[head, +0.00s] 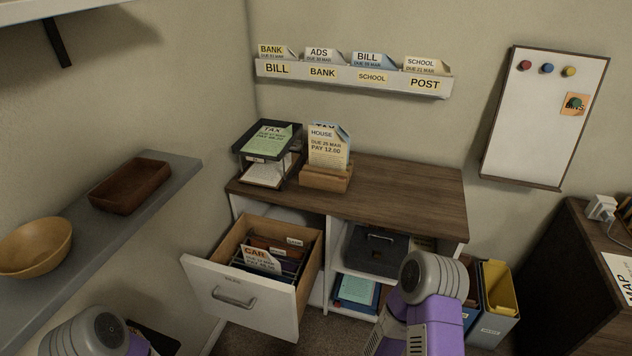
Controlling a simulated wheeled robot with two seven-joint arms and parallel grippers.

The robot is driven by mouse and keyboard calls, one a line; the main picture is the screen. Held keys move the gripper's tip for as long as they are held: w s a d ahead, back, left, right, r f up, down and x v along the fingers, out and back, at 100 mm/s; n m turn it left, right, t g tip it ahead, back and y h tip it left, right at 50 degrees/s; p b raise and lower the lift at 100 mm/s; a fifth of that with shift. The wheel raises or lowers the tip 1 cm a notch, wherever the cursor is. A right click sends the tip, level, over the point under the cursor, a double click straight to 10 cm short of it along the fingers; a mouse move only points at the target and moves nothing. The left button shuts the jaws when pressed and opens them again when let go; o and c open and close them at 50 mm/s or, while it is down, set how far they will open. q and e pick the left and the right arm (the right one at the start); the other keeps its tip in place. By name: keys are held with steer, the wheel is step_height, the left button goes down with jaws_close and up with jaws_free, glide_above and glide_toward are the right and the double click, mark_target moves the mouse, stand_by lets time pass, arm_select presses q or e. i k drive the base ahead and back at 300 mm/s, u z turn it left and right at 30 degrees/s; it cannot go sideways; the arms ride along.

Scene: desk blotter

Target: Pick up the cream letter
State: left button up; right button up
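Several letters have cream or pale faces, and I cannot tell which one is meant. A cream letter marked HOUSE (329,150) stands upright in a wooden holder (325,179) on the cabinet top, with a bluish sheet behind it. A cream letter marked CAR (262,260) stands tilted in the open drawer (240,296) among dark folders. More pale letters, such as the SCHOOL one (420,64), stand in the wall rack (350,81). Parts of my two arms show at the bottom left and bottom centre. Neither gripper's fingertips are visible.
A black tray stack (240,153) with a green TAX sheet (268,139) stands left of the holder. The cabinet top (410,195) is clear to the right. A grey shelf at left holds a bowl (36,247) and a brown tray (131,187). A whiteboard (535,135) hangs right.

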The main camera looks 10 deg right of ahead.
mark_target(327, 148)
steer(key=k, duration=0.6)
steer(key=z, duration=0.9)
steer(key=i, duration=1.1)
steer(key=u, duration=0.2)
